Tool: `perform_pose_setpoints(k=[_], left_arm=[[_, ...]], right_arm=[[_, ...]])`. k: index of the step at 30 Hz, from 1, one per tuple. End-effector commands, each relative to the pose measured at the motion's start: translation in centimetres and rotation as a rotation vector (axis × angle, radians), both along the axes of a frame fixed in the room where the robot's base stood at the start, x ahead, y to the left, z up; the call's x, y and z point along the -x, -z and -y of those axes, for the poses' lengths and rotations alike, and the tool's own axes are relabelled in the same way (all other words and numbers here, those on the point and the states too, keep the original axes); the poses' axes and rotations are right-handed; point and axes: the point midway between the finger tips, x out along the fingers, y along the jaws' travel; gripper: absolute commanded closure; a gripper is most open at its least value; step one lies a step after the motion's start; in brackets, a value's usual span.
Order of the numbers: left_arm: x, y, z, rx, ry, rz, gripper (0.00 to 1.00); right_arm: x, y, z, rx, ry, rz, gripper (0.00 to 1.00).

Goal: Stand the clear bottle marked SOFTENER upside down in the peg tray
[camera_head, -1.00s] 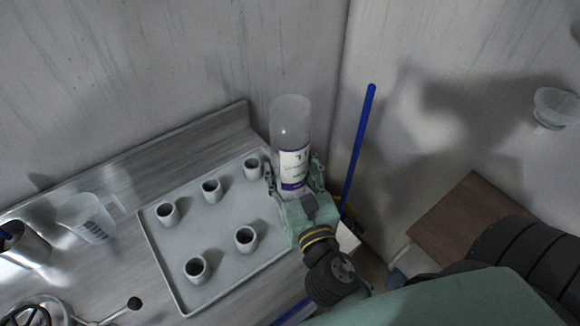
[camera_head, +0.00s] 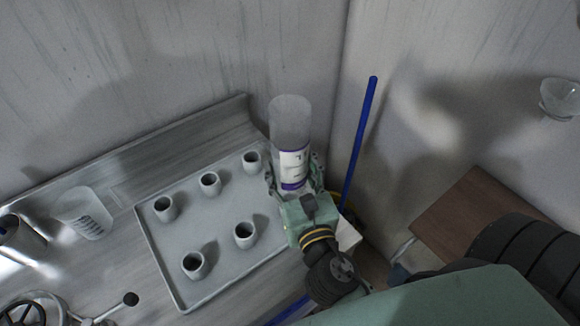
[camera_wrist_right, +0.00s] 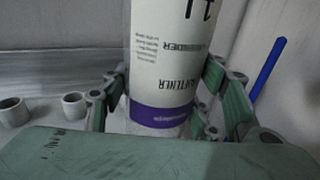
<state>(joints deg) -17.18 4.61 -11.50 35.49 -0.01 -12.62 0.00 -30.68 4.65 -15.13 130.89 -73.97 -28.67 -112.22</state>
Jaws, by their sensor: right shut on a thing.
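The clear bottle (camera_head: 290,122), with a white and purple label, is held upside down and about upright at the right end of the grey peg tray (camera_head: 179,291). Its label also shows inverted print in the right wrist view (camera_wrist_right: 170,65). My right gripper (camera_head: 294,180) is shut around the lower part of the bottle, with fingers on both sides of it in the wrist view (camera_wrist_right: 160,100). The gripper hides the bottle's lower end, so I cannot tell whether it is over a peg. Several hollow pegs in the tray stand empty. My left gripper is out of view.
A clear beaker (camera_head: 84,214) and a metal container (camera_head: 20,240) stand left of the tray. A handwheel (camera_head: 32,312) is at the lower left. A blue rod (camera_head: 359,145) rises right of the bottle. A wall backs the counter. A brown surface (camera_head: 468,222) is at right.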

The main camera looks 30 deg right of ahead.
Motion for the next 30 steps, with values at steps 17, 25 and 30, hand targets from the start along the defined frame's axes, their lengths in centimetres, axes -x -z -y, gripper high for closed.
perform_pose_setpoints(k=[17, 25, 30], left_arm=[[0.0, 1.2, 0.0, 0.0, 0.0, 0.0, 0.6], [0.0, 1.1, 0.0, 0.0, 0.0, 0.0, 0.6], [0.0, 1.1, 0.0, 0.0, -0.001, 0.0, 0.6]], right_arm=[[0.0, 1.6, 0.0, -0.001, 0.0, -0.001, 0.7], [0.0, 1.4, 0.0, -0.001, 0.0, 0.0, 0.39], [0.0, 1.4, 0.0, -0.001, 0.0, 0.0, 0.24]])
